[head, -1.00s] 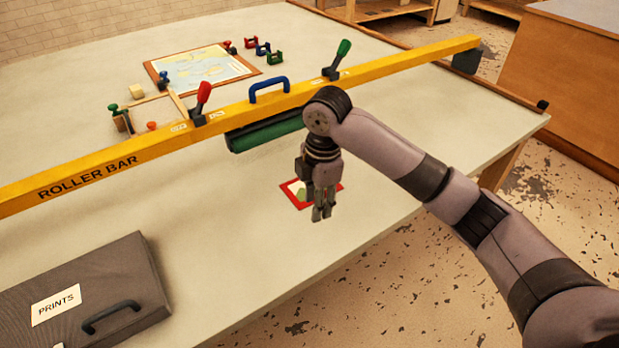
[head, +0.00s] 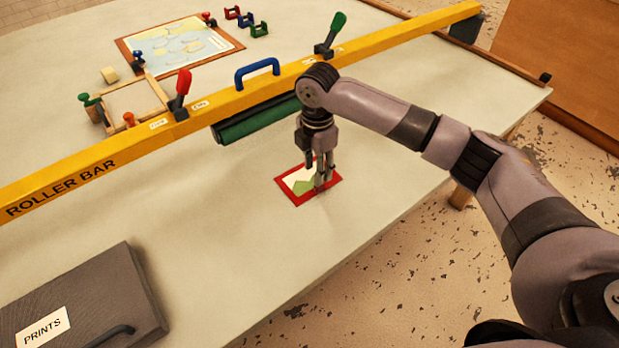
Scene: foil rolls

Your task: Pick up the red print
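The red print (head: 297,178) is a small card with a red border and a pale and green picture. It lies flat on the table in the head view, in front of the roller bar. My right gripper (head: 323,184) points down over the right part of the print, and its fingers hide some of it. The fingers look close together; I cannot tell whether they are open or shut, or whether they touch the print. My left gripper is not in view.
The yellow roller bar (head: 130,151) with its green roller (head: 255,124) crosses the table (head: 210,215) behind the print. A grey prints case (head: 90,285) lies at the lower left. Behind the bar are a framed map (head: 178,48) and small clamps. The table's front edge is near.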

